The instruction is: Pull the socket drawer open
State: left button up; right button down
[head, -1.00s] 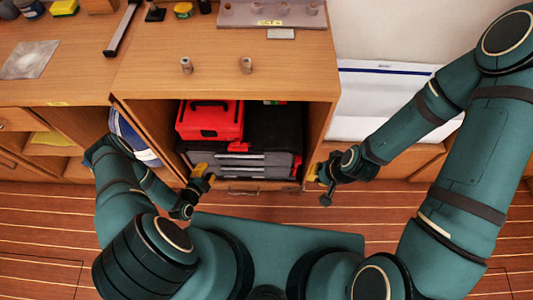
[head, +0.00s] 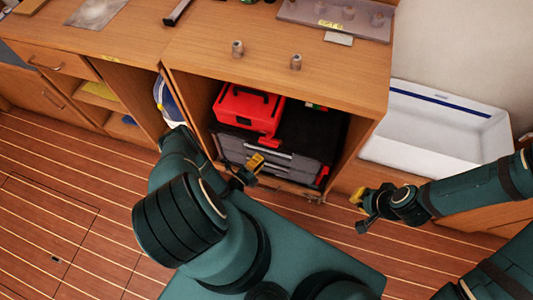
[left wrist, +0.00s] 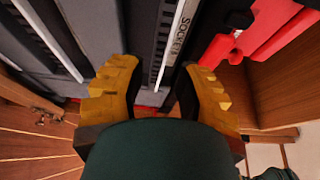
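The grey tool chest (head: 309,150) sits inside the open wooden cabinet, with pale strips along its drawer fronts. In the left wrist view, a strip marked SOCKET (left wrist: 174,42) runs along one drawer front, seen between and beyond my left gripper's yellow fingers. My left gripper (head: 257,162) is in front of the chest's drawers; in the wrist view its fingers (left wrist: 155,95) are apart with nothing held. I cannot tell whether they touch the drawer. My right gripper (head: 358,197) is to the right of the chest, outside the cabinet; its finger opening is too small to make out.
A red toolbox (head: 248,108) rests on the chest. The cabinet's side wall (head: 358,140) stands close on the right. A white bin (head: 440,130) is farther right. Two small metal fittings (head: 237,48) stand on the cabinet top. The plank floor at left is clear.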

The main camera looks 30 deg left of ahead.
aim_at(267, 152)
pick_arm(q)
jog(key=shift+w+d+b, duration=0.15)
jog(key=shift+w+d, duration=0.05)
jog(key=shift+w, duration=0.95)
jog(key=shift+w+d+b, duration=0.15)
jog(key=shift+w, duration=0.95)
grip_shut()
